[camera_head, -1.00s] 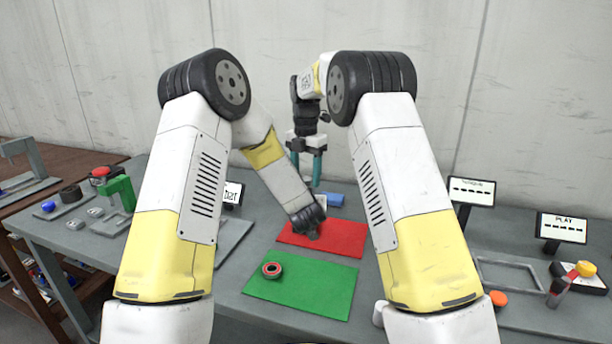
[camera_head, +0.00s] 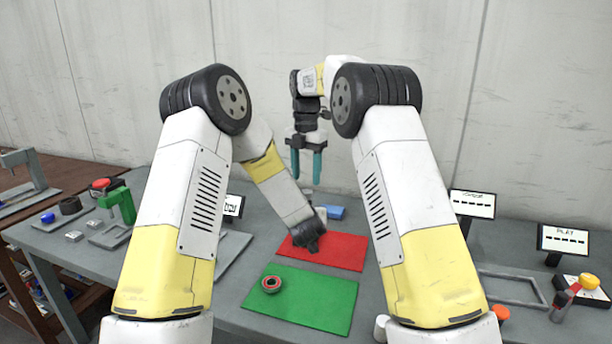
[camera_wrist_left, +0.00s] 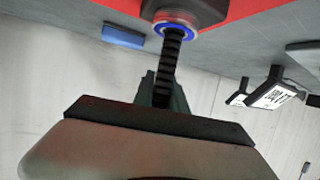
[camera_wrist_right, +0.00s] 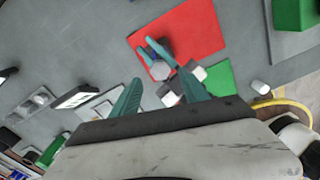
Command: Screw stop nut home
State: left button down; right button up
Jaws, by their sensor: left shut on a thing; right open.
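My left gripper (camera_wrist_left: 166,92) is shut on a dark ribbed threaded rod (camera_wrist_left: 170,62). In the left wrist view a blue ring (camera_wrist_left: 176,22) sits around the rod's far end, against a dark body (camera_wrist_left: 184,8) over the red mat. A round dark part with a red rim (camera_head: 271,284) rests on the green mat. I cannot tell which ring is the stop nut. My left fingers are hidden behind the left wrist in the head view. My right gripper (camera_head: 306,165) is open and empty, raised behind the red mat; its open fingers also show in the right wrist view (camera_wrist_right: 157,82).
The red mat (camera_head: 345,248) lies behind the green mat (camera_head: 315,308) on a grey table. A blue block (camera_head: 335,212) lies behind the red mat. Small displays (camera_head: 474,204) and a grey frame (camera_head: 510,290) stand right. A green stand (camera_head: 122,206) is left.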

aim_at(306, 191)
notch_tip(306, 191, up, 3)
jog(key=n, duration=0.3)
jog(key=shift+r, duration=0.2)
jog(key=shift+f, duration=0.1)
jog(key=shift+f, duration=3.95)
jog(key=shift+c, duration=0.4)
grip_shut()
jog(key=shift+m, duration=1.6)
jog(key=shift+o, duration=0.4)
grip_release()
